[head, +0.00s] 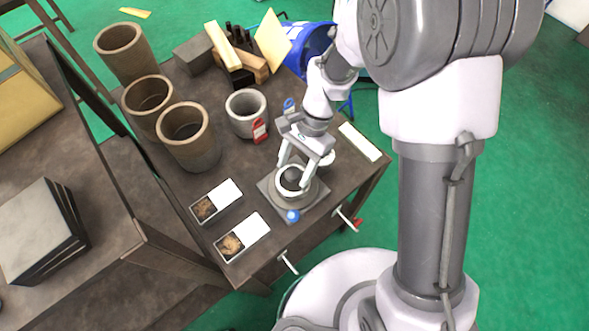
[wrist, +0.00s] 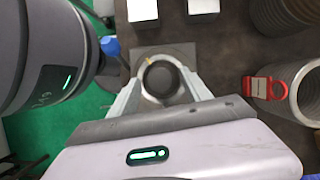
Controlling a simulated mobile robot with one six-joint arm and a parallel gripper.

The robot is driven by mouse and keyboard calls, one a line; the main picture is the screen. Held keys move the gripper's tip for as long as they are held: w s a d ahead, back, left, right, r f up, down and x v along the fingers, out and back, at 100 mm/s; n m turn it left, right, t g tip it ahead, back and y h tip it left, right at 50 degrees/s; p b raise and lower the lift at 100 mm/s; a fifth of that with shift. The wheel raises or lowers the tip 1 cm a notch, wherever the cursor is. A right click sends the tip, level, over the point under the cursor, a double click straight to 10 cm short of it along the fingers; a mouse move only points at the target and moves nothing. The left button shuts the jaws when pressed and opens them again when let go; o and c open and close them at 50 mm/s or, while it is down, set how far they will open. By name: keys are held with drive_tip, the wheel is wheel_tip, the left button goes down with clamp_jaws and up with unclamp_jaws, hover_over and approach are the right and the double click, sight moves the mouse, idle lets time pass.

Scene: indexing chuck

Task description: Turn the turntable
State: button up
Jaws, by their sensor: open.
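The turntable (head: 315,194) is a round grey chuck on a square grey base plate near the front right corner of the dark table. A blue knob (head: 292,215) sits at the front corner of the plate. My gripper (head: 293,184) is open over the turntable, its fingers coming down at either side of the ring. In the wrist view the turntable (wrist: 161,100) shows as a grey ring with a dark centre and a small yellow mark, between the two open fingertips (wrist: 160,82). I cannot tell whether the fingers touch the ring.
Two boxes, one of them the white-and-brown box (head: 242,237), lie left of the turntable. A grey pot (head: 246,113) with a red tag (head: 260,130) and several brown pots (head: 188,137) stand behind. A pale strip (head: 360,142) lies at right. Handles (head: 288,262) stick out in front.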

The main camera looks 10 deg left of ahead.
drive_tip(key=shift+f, duration=0.1)
clamp_jaws()
drive_tip(key=shift+f+m+y+b, duration=0.15)
drive_tip(key=shift+m+y+b, duration=0.25)
drive_tip(key=shift+m, duration=0.6)
drive_tip(key=shift+s+m+t+b, duration=0.15)
drive_tip(key=shift+m+t+b, duration=0.15)
drive_tip(key=shift+m+t, duration=0.5)
unclamp_jaws()
drive_tip(key=shift+g, duration=0.3)
drive_tip(key=p+v, duration=0.7)
drive_tip(key=v, duration=1)
drive_tip(key=shift+d+r, duration=0.3)
drive_tip(key=shift+r, duration=0.05)
